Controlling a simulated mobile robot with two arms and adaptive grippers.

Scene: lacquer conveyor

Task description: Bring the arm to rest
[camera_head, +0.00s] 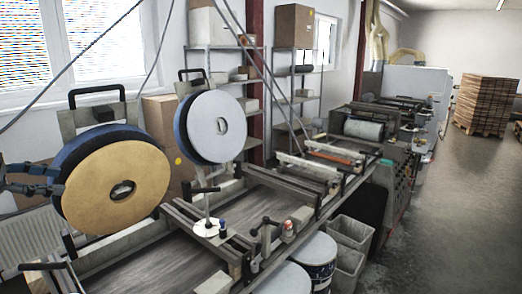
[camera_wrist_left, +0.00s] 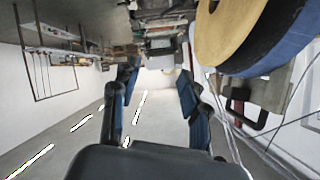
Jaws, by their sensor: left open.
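My left gripper (camera_head: 35,180) comes in at the left edge of the head view, close beside the large tan and dark blue disc (camera_head: 115,180). I cannot tell from this view whether it touches the disc. In the left wrist view my left gripper (camera_wrist_left: 158,88) has its two dark blue fingers well apart, with nothing between them. The same disc (camera_wrist_left: 232,35) fills the upper right of the wrist view. My right gripper is in neither view.
A second disc, white and blue (camera_head: 217,128), stands behind the first. The conveyor line (camera_head: 245,205) runs away to the right, with bins (camera_head: 347,240) and a drum (camera_head: 318,262) along its near side. Shelves (camera_head: 228,65) stand behind. Open floor (camera_head: 450,220) lies at the right.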

